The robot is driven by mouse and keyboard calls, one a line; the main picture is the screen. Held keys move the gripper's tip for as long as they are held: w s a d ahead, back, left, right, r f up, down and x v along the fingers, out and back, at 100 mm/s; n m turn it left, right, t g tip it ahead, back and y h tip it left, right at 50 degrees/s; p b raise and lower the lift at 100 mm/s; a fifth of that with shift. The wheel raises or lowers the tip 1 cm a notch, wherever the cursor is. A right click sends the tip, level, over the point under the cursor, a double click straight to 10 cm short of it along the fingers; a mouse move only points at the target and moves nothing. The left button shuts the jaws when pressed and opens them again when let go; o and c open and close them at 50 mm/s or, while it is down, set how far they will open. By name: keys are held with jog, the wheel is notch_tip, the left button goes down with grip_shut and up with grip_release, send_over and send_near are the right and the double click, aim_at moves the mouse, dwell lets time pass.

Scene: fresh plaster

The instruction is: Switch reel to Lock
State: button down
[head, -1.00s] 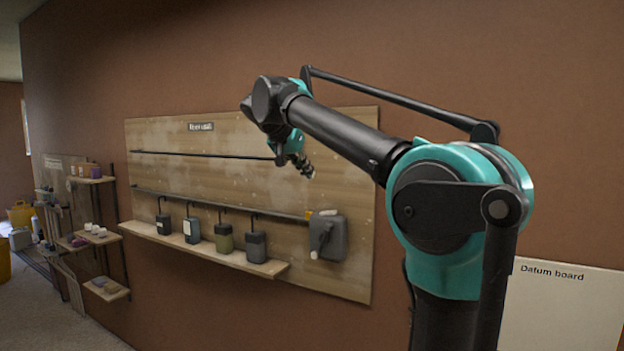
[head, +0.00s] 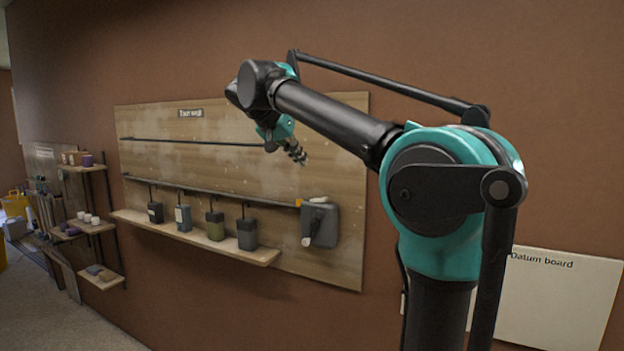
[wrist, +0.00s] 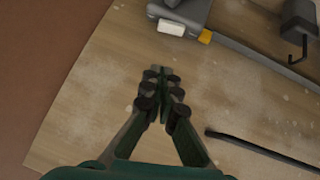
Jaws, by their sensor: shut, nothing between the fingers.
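The likely reel is a dark grey box (head: 325,228) at the right end of the lower rail on the wooden board. A lever with a pale tip (head: 306,241) hangs on its front, and a pale piece (head: 318,200) sits on top. An orange tab (head: 299,203) is at its upper left. In the wrist view the grey box (wrist: 190,10) shows partly at the top edge, with a white block (wrist: 171,27) and the orange tab (wrist: 205,36). No lock marking is readable. My gripper (head: 299,156) is shut and empty, above the box and apart from it; its fingertips (wrist: 162,72) meet.
Several hanging containers (head: 215,226) stand along a wooden shelf (head: 190,238) left of the box. An upper rail (head: 190,142) crosses the board. Small shelves (head: 92,228) stand far left. A pale "Datum board" (head: 560,300) is at right.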

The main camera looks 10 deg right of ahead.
send_over(324, 197)
jog(key=s+a, duration=0.2)
jog(key=a, duration=0.1)
notch_tip(324, 197, down, 6)
jog(key=shift+w+f, duration=0.15)
jog(key=f, duration=0.3)
jog(key=shift+d+f, duration=0.1)
jog(key=shift+d, duration=0.2)
jog(key=shift+d+f, duration=0.1)
jog(key=shift+f, duration=0.4)
jog(key=shift+s, duration=0.2)
